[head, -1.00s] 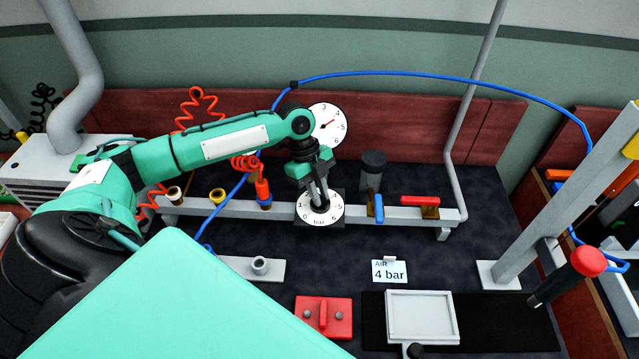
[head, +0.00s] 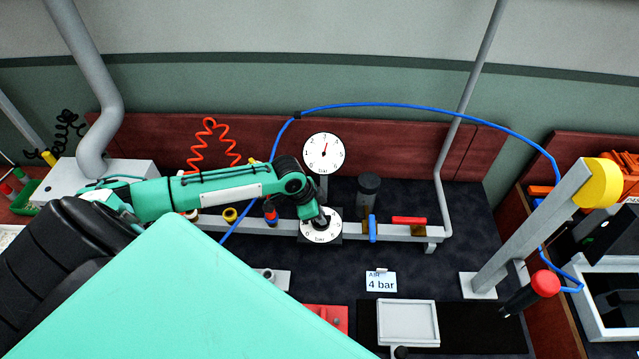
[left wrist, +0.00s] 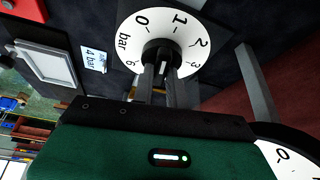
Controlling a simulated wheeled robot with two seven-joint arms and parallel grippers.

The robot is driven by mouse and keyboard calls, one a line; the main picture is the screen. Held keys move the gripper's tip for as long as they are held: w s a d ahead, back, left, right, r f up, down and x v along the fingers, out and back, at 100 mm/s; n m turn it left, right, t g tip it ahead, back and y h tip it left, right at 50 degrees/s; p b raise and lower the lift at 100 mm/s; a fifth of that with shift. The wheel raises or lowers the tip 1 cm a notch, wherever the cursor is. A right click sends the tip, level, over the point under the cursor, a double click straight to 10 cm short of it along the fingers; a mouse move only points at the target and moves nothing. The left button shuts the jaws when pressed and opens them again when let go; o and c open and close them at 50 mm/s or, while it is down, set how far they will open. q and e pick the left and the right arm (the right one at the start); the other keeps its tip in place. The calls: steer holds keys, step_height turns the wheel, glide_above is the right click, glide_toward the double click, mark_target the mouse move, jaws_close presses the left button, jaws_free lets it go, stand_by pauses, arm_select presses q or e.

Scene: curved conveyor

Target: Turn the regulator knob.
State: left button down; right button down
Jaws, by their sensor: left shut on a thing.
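The black regulator knob (left wrist: 160,47) sits in the middle of a white dial plate (left wrist: 136,27) marked in bar. My left gripper (left wrist: 163,70) is shut on the knob from above, a finger on each side. In the head view the left gripper (head: 321,221) hides most of the knob and part of the dial plate (head: 333,231). A white card (head: 381,282) reads "AIR 4 bar". My right gripper is not in view.
A grey rail carries a blue lever (head: 372,228) and a red lever (head: 409,220) right of the knob. A dark cylinder (head: 369,190) stands behind them. A blue hose (head: 430,107) arches over the bench. A pale tray (head: 408,323) lies in front.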

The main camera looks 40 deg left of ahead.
arm_select(q)
steer(key=n+p, duration=0.2)
steer(key=n+t+y+p, duration=0.1)
steer(key=n+p, duration=0.2)
steer(key=n+y+p, duration=0.1)
steer(key=n+p, duration=0.1)
steer(key=p, duration=0.1)
steer(key=shift+d+r, duration=0.15)
steer(key=shift+r, duration=0.15)
steer(key=shift+f+n+t+y+p, duration=0.15)
steer(key=shift+n+y+p, duration=0.3)
steer(key=shift+n+p, duration=0.45)
steer(key=shift+f+n+t+y+p, duration=0.15)
steer(key=shift+n+y+p, duration=0.3)
steer(key=shift+n+p, duration=0.45)
steer(key=c, duration=1.4)
jaws_free()
steer(key=shift+s+r, duration=0.1)
steer(key=b+v, duration=0.3)
steer(key=v, duration=1)
steer(key=shift+r+b, duration=0.3)
steer(key=shift+b, duration=0.05)
